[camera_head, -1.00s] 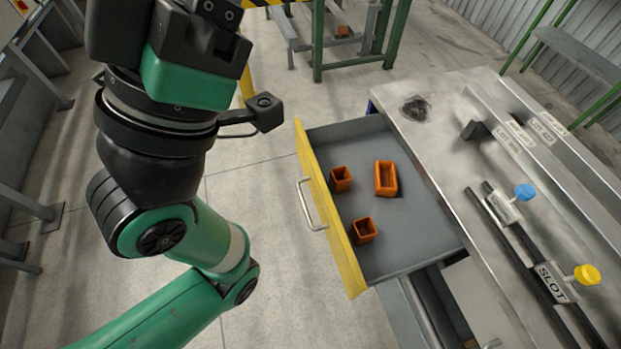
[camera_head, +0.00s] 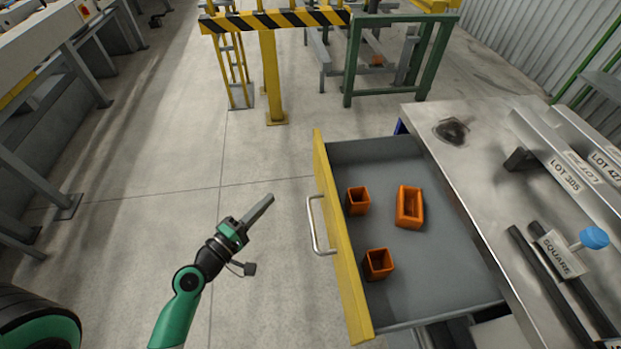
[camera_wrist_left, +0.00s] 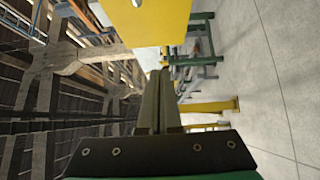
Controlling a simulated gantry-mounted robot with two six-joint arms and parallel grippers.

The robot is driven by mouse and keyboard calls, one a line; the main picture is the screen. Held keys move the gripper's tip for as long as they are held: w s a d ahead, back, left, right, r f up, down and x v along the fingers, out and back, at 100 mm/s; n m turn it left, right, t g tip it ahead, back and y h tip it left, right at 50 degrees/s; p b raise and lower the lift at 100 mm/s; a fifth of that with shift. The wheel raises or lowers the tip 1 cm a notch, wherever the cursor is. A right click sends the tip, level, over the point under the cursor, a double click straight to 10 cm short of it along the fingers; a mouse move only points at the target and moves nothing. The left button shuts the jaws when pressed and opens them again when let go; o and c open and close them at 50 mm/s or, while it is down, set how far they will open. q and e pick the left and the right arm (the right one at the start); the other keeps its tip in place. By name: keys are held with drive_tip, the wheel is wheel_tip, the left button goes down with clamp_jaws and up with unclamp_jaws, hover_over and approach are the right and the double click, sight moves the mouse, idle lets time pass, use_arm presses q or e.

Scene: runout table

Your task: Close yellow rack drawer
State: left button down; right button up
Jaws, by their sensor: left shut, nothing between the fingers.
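The drawer (camera_head: 432,262) of the runout table stands open, pulled out toward the left in the head view. Its yellow front (camera_head: 338,240) carries a metal bar handle (camera_head: 317,224). Three orange open-topped boxes stand in it: two small ones (camera_head: 358,200) (camera_head: 378,264) and a longer one (camera_head: 409,207). My left gripper (camera_head: 268,201) is shut and empty, left of the drawer front and apart from it, pointing up and right. In the left wrist view, the shut fingers (camera_wrist_left: 158,100) point toward a yellow panel (camera_wrist_left: 150,20). My right gripper is not in view.
The metal tabletop (camera_head: 480,170) lies right of the drawer, with rails, a blue knob (camera_head: 594,238) and lot labels. A striped barrier (camera_head: 275,20) and a green frame (camera_head: 400,60) stand at the back. The floor left of the drawer is clear.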

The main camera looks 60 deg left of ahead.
use_arm(q)
approach(316, 165)
drive_tip(key=w+a, duration=0.2)
drive_tip(key=a, duration=0.2)
drive_tip(key=shift+w+d+f+p, duration=0.1)
drive_tip(key=shift+w+d+p, duration=0.15)
drive_tip(key=shift+w+p, duration=0.35)
drive_tip(key=shift+w+d+f+p, duration=0.1)
drive_tip(key=shift+w+d+p, duration=0.15)
drive_tip(key=shift+w+p, duration=0.3)
drive_tip(key=shift+w+d+f, duration=0.15)
drive_tip(key=shift+w+d, duration=0.05)
drive_tip(key=shift+w, duration=0.35)
